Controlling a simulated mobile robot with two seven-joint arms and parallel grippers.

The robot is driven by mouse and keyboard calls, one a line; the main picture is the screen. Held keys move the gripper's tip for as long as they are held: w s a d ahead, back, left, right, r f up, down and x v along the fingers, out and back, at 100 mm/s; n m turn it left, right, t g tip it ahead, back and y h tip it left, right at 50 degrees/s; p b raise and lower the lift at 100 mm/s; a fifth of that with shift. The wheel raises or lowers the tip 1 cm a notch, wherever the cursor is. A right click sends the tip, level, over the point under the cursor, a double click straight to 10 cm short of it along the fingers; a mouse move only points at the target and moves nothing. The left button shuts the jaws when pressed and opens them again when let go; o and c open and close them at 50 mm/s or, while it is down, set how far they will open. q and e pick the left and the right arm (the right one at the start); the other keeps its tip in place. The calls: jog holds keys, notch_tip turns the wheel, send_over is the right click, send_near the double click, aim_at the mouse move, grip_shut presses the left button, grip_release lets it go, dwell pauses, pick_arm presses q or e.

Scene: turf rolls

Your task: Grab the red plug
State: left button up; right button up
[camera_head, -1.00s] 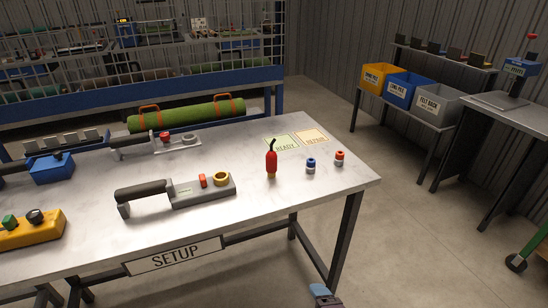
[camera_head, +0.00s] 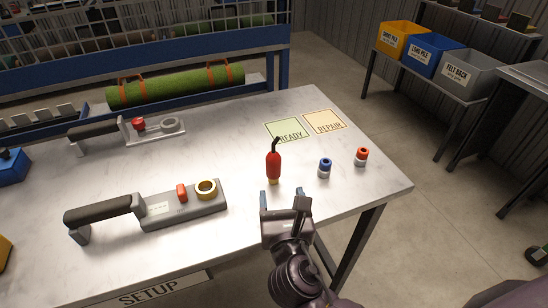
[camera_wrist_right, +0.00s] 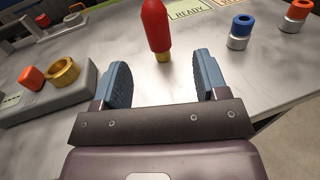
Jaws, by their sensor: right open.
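The red plug (camera_head: 273,166) stands upright on the metal table, with a black bent stem on top and a brass-coloured tip below. It also shows in the right wrist view (camera_wrist_right: 155,26), its top cut off by the frame. My right gripper (camera_head: 284,200) is open and empty at the table's front edge, on the near side of the plug. In the wrist view the plug stands beyond and between the two blue fingers (camera_wrist_right: 162,80), apart from them. My left gripper is in neither view.
A blue-capped cylinder (camera_head: 324,168) and a red-capped one (camera_head: 361,157) stand right of the plug. A grey handled tool (camera_head: 150,213) with a brass ring lies to the left. Green READY (camera_head: 287,131) and cream REPAIR (camera_head: 325,122) cards lie behind. The table around the plug is clear.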

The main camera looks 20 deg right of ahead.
aim_at(274, 169)
jog(key=x, duration=0.4)
jog(key=shift+w, duration=0.35)
jog(key=shift+w+d, duration=0.1)
jog(key=shift+w, duration=0.55)
jog(key=b+x, duration=0.1)
jog(key=x, duration=0.2)
jog(key=shift+w+f, duration=0.1)
jog(key=shift+w, duration=0.7)
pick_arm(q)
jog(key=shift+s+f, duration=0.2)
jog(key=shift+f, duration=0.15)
